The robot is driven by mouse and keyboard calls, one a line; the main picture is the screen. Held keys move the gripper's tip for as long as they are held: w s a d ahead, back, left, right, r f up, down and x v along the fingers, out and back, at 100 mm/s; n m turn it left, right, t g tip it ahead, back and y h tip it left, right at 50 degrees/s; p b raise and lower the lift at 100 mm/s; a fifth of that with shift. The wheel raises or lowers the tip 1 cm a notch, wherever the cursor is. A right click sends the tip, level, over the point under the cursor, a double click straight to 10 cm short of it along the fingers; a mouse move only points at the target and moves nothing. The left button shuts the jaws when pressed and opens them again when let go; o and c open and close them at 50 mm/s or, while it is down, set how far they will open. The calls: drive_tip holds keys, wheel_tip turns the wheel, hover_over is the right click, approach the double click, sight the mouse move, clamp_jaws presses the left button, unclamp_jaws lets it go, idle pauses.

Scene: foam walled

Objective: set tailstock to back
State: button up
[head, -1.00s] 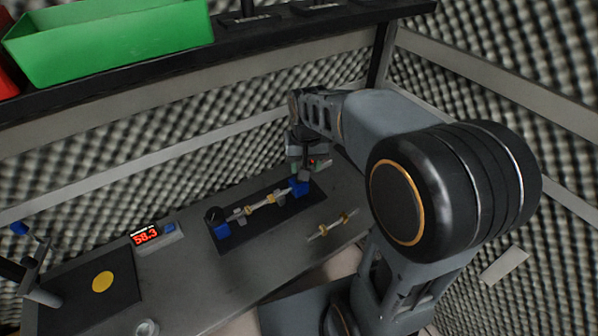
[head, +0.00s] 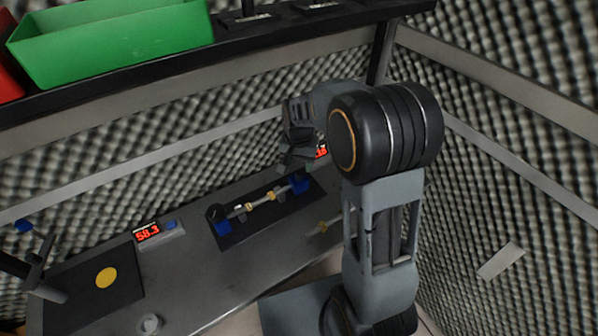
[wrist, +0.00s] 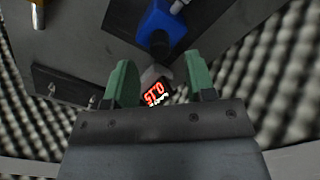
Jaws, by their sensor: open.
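The tailstock looks to be the blue block (head: 299,184) at the right end of a dark base plate (head: 262,232). A shaft (head: 259,202) with brass-coloured rings runs from it to another blue block (head: 222,227) at the left end. My gripper (head: 283,164) hangs above and behind the right blue block, apart from it. In the wrist view, the green fingers of my gripper (wrist: 160,84) are spread with nothing held between them. The blue block (wrist: 160,27) shows beyond the fingertips with a dark round part facing me.
A small red-digit display (head: 321,152) stands behind the gripper; it also shows between the fingers in the wrist view (wrist: 157,92). Another shaft (head: 324,226) lies on the bench at right. A display reading 58.3 (head: 147,233) stands left. A green bin (head: 115,42) sits on the shelf above.

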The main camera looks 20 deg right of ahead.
sight(299, 172)
drive_tip(key=shift+f, duration=2.1)
clamp_jaws()
